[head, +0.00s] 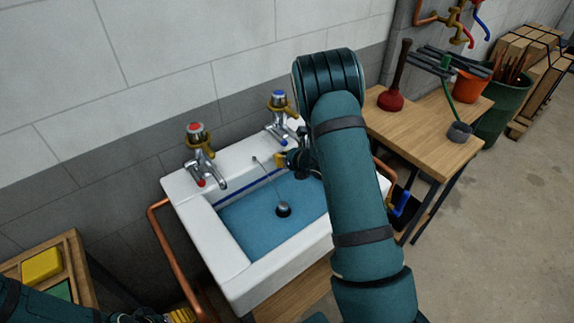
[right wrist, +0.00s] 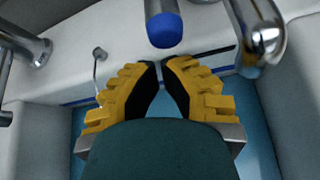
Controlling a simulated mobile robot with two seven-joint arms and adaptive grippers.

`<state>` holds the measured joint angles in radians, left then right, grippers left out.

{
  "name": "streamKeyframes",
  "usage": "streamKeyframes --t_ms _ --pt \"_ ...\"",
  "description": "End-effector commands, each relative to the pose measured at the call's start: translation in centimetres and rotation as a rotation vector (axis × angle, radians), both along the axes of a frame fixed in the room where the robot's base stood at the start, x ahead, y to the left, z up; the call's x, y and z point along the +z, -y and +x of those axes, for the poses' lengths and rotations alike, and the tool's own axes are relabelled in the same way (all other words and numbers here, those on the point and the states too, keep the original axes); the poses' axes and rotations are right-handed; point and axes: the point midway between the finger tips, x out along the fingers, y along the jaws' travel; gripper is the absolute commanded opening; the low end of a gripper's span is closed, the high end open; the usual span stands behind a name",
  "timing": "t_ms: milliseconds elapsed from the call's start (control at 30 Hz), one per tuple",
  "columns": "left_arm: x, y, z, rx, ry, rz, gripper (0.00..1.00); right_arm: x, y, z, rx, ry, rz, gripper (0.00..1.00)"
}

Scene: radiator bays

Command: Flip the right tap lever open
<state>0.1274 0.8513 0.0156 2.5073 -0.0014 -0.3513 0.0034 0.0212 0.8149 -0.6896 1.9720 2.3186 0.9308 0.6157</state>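The right tap (head: 279,101), with a blue mark on its cap and a brass-coloured collar, stands on the sink's back rim. My right arm hides part of its right side. Its blue-ended spout (right wrist: 164,28) is just beyond my right gripper's tips in the right wrist view. A rounded chrome piece (right wrist: 265,38) hangs to the right; I cannot tell if it is the lever. My right gripper (right wrist: 161,64) has yellow fingers with tips nearly together and nothing between them. In the head view it (head: 283,160) is low beside the spout, over the basin. My left gripper (head: 180,316) shows only partly at the bottom edge.
The white sink (head: 235,265) has a blue basin floor and a plug on a chain (head: 283,208). The left tap (head: 200,152) has a red mark. A wooden table (head: 420,140) with a plunger (head: 393,98) stands right; a copper pipe (head: 165,245) runs left.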

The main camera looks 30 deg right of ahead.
Motion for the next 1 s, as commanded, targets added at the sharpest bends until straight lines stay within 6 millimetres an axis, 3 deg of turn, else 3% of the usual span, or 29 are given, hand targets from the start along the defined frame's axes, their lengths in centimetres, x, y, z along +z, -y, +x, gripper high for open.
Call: streamKeyframes --t_ms 200,600,1000 --pt "0.3 0.0 -0.1 -0.001 -0.002 0.0 0.7 1.4 0.2 0.3 0.001 0.0 -0.001 0.0" --pt "0.3 0.0 -0.1 -0.001 -0.002 0.0 0.7 1.5 0.2 0.3 0.001 -0.003 0.0 0.0" --pt "1.8 0.1 -0.3 -0.002 -0.009 -0.001 0.7 2.2 -0.5 0.1 0.0 -0.064 -0.005 0.0"
